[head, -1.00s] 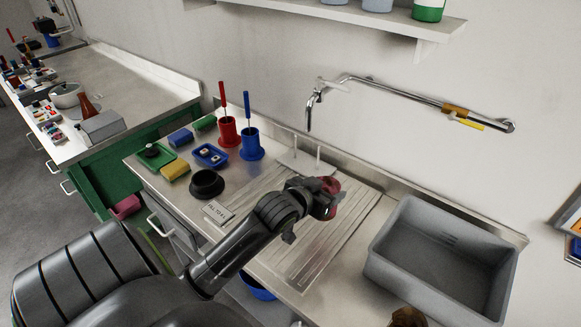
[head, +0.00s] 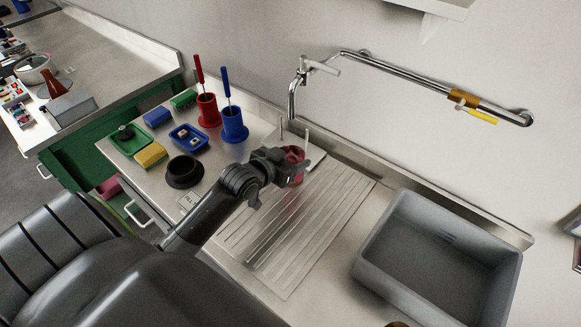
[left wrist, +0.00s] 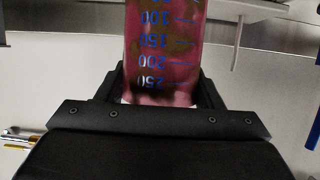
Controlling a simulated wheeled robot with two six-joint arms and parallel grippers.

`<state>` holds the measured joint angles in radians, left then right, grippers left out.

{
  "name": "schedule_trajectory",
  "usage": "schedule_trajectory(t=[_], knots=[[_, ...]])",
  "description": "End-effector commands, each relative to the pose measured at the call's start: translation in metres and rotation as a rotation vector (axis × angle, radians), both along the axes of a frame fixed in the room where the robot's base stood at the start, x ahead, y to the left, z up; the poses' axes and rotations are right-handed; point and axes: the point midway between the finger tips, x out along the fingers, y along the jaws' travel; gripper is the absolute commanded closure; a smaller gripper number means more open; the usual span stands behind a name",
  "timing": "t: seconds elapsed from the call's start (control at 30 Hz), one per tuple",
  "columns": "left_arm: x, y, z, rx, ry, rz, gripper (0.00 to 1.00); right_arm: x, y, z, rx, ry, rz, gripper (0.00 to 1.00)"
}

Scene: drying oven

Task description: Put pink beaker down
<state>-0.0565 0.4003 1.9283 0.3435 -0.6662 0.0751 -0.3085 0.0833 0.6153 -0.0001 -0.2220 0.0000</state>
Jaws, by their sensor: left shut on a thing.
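The pink beaker (head: 294,154) is at the back left of the ribbed drainboard (head: 300,225) in the head view, near a rack with upright white pegs (head: 307,137). My left gripper (head: 291,168) is shut on it; the fingers and hand hide part of the beaker. In the left wrist view the beaker (left wrist: 163,50) fills the space between the two fingers, and its blue scale marks read upside down. I cannot tell whether its base touches the surface. My right gripper is in neither view.
A grey sink basin (head: 440,255) lies to the right. A red holder (head: 208,111), a blue holder (head: 233,124), a black ring-shaped stand (head: 184,171) and a yellow sponge (head: 150,155) stand left. A faucet (head: 297,90) hangs behind. The drainboard's middle is clear.

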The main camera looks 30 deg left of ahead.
Motion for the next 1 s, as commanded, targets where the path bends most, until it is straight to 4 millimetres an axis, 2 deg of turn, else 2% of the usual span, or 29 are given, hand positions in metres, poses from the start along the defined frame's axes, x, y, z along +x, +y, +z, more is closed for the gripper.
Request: schedule_trajectory(t=[0.2,0.63,0.67,0.8,1.0], knots=[[-0.001,0.000,-0.031,-0.004,0.004,0.002,0.61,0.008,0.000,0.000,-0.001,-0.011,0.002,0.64],[-0.001,0.000,-0.039,0.000,0.002,0.001,0.61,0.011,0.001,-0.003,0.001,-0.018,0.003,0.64],[-0.001,0.000,-0.039,0.000,0.002,0.001,0.37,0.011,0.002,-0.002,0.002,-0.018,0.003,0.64],[-0.001,0.000,-0.038,0.000,0.002,0.001,0.19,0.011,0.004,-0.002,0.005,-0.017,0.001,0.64],[-0.001,0.000,-0.038,0.000,0.002,0.001,0.18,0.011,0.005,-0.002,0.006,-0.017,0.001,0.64]])
